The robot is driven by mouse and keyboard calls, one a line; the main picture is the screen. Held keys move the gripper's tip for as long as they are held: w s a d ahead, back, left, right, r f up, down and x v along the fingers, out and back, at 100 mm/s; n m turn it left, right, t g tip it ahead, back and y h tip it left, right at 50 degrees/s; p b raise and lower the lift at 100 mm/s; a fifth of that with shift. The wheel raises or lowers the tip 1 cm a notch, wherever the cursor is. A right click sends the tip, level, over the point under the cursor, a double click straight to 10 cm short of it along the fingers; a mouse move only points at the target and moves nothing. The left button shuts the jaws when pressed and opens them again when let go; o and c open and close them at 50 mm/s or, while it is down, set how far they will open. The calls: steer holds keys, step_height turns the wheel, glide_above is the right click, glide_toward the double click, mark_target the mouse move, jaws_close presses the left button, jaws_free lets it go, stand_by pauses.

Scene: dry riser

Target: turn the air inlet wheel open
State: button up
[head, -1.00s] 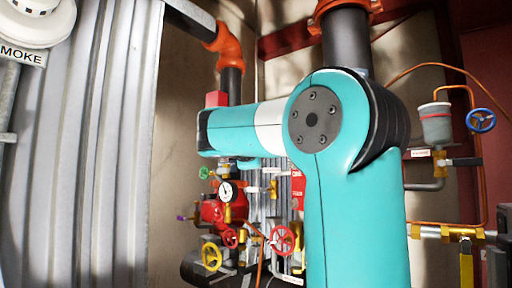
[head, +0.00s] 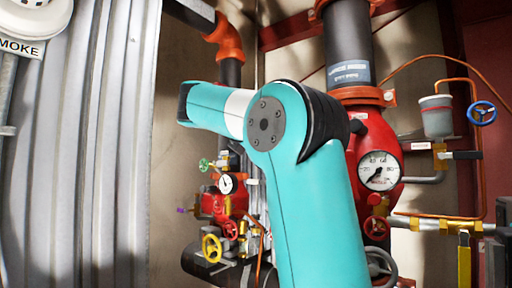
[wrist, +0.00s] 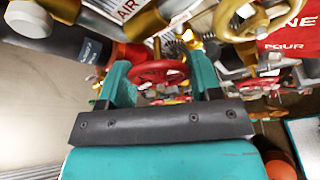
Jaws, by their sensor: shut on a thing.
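My gripper (wrist: 160,82) shows in the wrist view with its two teal fingers on either side of a red wheel (wrist: 158,70). It is shut on this wheel, with the rim between the fingers. A white label reading AIR (wrist: 126,10) is partly visible above it, next to brass pipework. I cannot tell for sure from the label whether the red wheel is the air inlet wheel. In the head view my arm hides the gripper and the held wheel.
A yellow wheel (head: 212,248), a small red wheel (head: 230,230) and a small gauge (head: 226,184) sit left of my arm. A red vessel with a large gauge (head: 380,171) stands right of it. A blue wheel (head: 481,113) is far right. Corrugated metal (head: 85,150) lines the left.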

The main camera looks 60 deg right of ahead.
steer(key=shift+f+n+g, duration=0.15)
steer(key=shift+n+g, duration=0.35)
steer(key=shift+n, duration=0.2)
steer(key=shift+f+y, duration=0.1)
steer(key=shift+y, duration=0.2)
steer(key=o, duration=0.6)
steer(key=shift+o, duration=0.2)
